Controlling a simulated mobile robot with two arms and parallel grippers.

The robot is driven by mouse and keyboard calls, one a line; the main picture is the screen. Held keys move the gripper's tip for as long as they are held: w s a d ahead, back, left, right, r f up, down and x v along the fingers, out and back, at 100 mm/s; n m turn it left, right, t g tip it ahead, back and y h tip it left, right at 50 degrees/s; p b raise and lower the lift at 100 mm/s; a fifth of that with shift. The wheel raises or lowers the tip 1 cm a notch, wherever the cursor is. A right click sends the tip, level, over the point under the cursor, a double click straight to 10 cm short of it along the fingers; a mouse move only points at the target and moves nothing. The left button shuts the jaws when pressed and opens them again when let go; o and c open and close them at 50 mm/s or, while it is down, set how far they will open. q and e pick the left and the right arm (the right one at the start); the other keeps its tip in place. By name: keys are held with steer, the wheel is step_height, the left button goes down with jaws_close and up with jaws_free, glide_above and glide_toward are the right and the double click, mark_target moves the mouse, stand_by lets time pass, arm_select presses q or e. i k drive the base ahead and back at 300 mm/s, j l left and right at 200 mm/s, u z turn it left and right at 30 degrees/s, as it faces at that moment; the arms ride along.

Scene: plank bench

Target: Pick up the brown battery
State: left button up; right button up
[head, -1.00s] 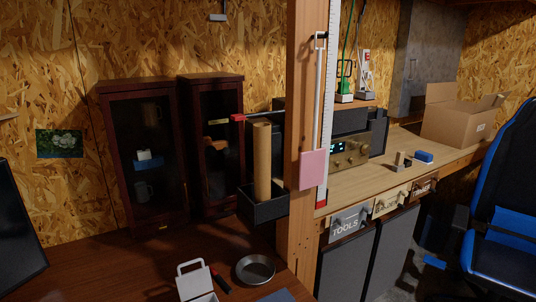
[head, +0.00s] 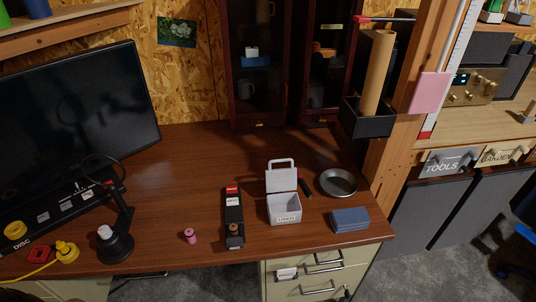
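I cannot make out a brown battery for certain. A small brown round-ended piece (head: 234,228) sits in the lower part of a long black holder (head: 233,205) on the dark wooden desk; it may be the battery, but it is too small to be sure. The holder has a red part and a white label at its far end. A small pink cylinder (head: 190,236) stands on the desk to the left of the holder. Neither of my grippers shows in the head view.
Right of the holder are an open white box (head: 284,213), a metal bowl (head: 338,183) and a blue block (head: 350,220). A black lamp (head: 115,245) and monitor (head: 75,110) stand left.

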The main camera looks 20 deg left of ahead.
mark_target(233, 228)
steer(key=u, duration=0.95)
